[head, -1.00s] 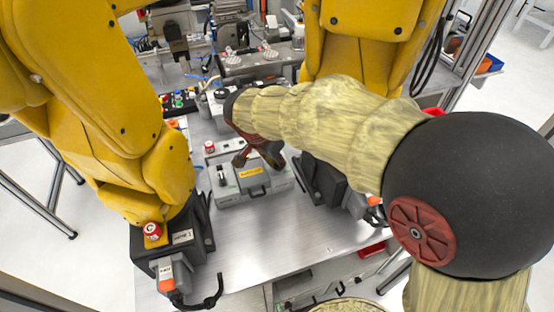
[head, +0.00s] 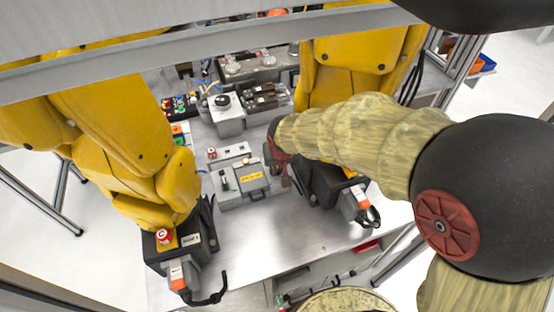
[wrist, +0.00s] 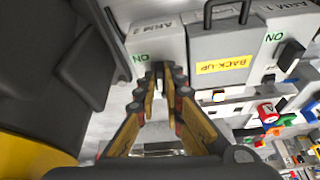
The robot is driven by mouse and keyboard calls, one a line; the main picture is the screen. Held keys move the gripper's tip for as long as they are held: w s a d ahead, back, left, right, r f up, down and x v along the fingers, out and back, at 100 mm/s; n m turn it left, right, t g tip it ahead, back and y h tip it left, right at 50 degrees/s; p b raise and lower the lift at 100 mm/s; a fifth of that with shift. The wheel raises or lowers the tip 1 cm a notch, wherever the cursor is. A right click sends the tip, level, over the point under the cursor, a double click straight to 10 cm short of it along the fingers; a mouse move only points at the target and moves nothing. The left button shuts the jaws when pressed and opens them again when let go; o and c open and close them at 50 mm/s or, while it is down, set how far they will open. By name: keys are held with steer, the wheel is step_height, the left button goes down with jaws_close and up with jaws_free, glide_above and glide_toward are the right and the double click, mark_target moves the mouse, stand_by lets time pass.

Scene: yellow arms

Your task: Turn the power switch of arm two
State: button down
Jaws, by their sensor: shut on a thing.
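The grey control box (head: 232,199) stands on the metal table between the two yellow arms. In the wrist view its section marked ARM 2 (wrist: 158,28) appears upside down, with a green ON mark (wrist: 141,57). My gripper (wrist: 160,72) is at this section, its fingertips drawn together beside the ON mark. It is shut on the power switch of arm two, which the fingertips mostly hide. In the head view my gripper (head: 277,163) is at the box's right end, and my arm hides that end. The ARM 1 switch (wrist: 291,55) is black and uncovered.
A back-up panel with a yellow label (wrist: 224,65) and a handle lies between the switches. Black arm bases stand close on both sides, left (head: 168,250) and right (head: 328,184). Coloured buttons (head: 180,103) sit farther back. The table's front is clear.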

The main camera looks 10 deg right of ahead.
steer(key=shift+r+n+y+p, duration=0.1)
steer(key=shift+n+y+p, duration=0.2)
steer(key=shift+n+p, duration=0.65)
steer(key=shift+p, duration=0.35)
steer(key=c, duration=1.9)
jaws_free()
steer(key=v, duration=1.1)
steer(key=shift+d+r, duration=0.2)
steer(key=shift+r, duration=0.2)
steer(key=shift+s, duration=0.1)
